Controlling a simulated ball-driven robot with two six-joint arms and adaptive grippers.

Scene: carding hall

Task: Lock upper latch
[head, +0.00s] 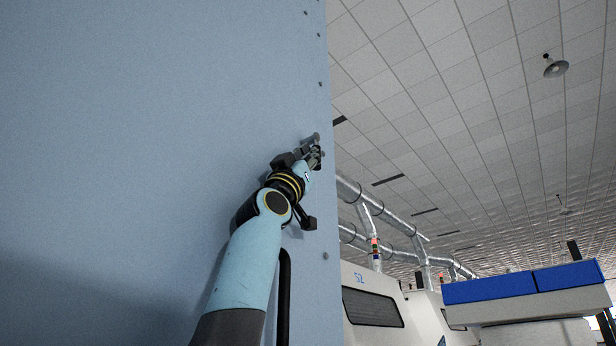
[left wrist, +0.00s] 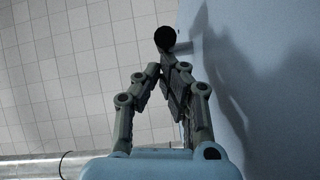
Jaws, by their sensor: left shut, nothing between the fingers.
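A large light blue panel (head: 150,130) fills the left of the head view. My left gripper (head: 316,148) is raised in front of the panel, at its right edge. In the left wrist view, a black round knob (left wrist: 164,39) on a short grey stem (left wrist: 183,47) stands out from the panel (left wrist: 235,45); it appears to be the upper latch. My left gripper (left wrist: 165,62) is shut and empty, its fingertips just below the knob. I cannot tell whether they touch it. In the head view the gripper largely hides the latch. My right gripper is not in view.
A black vertical handle slot (head: 285,295) lies low on the panel, beside my left arm. Farther off stand white machines (head: 372,290), silver ducts (head: 372,205) and a blue-topped unit (head: 535,285).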

